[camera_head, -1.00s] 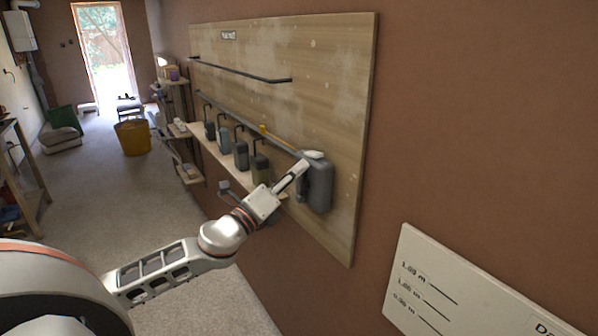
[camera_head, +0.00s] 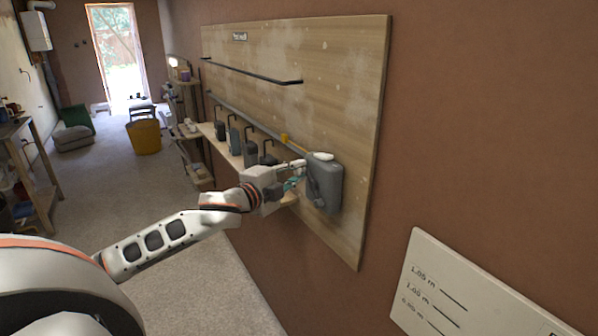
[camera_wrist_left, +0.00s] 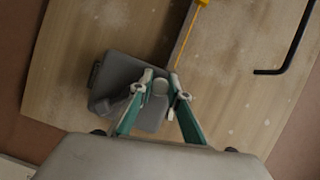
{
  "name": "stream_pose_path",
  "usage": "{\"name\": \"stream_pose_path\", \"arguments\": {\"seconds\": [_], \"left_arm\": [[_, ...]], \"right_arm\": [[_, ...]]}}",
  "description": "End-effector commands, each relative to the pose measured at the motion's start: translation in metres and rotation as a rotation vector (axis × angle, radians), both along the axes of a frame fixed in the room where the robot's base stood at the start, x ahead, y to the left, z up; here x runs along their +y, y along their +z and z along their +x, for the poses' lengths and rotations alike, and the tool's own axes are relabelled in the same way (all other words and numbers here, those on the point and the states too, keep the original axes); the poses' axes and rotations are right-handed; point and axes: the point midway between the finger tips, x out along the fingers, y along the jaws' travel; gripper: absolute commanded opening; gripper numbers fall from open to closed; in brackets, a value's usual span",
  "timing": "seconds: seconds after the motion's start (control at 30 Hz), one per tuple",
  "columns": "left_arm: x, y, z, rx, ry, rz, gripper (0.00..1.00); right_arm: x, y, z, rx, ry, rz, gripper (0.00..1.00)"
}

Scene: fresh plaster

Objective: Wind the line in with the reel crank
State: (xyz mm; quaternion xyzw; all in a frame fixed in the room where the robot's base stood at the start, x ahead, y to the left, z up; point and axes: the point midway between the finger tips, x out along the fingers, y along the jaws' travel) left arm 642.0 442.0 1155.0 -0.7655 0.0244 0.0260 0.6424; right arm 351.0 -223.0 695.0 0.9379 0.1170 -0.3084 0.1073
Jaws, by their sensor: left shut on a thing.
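The reel (camera_head: 327,182) is a grey housing with a pale top, fixed on the right part of the wooden board. A thin orange line (camera_head: 298,148) runs from it to a yellow tag (camera_head: 284,139) up and left along the board; in the wrist view the line (camera_wrist_left: 186,58) and tag (camera_wrist_left: 202,2) show too. My left gripper (camera_head: 297,176) is at the reel's left side. In the wrist view its green fingers (camera_wrist_left: 159,88) are shut on a round, pale crank knob (camera_wrist_left: 160,87) in front of the grey housing (camera_wrist_left: 120,75). The rest of the crank is mostly hidden. My right gripper is not in view.
The wooden board (camera_head: 345,90) carries a dark rail (camera_head: 250,72) and a shelf with several grey containers (camera_head: 235,138). A white panel with height marks (camera_head: 470,300) is at the lower right. The floor (camera_head: 110,200) at left is clear, with a yellow bucket (camera_head: 144,137) farther off.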

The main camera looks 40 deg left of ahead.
Motion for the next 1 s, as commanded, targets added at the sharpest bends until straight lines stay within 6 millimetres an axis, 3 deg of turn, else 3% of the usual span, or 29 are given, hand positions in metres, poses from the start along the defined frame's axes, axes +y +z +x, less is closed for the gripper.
{"name": "stream_pose_path", "arguments": {"seconds": [0.4,1.0], "left_arm": [[0.004,-0.014,0.002,0.107,-0.007,-0.241,0.00],[0.004,-0.017,0.002,0.132,-0.009,-0.303,0.00]], "right_arm": [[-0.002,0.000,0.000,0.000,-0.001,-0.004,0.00],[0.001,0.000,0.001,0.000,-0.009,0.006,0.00]]}}
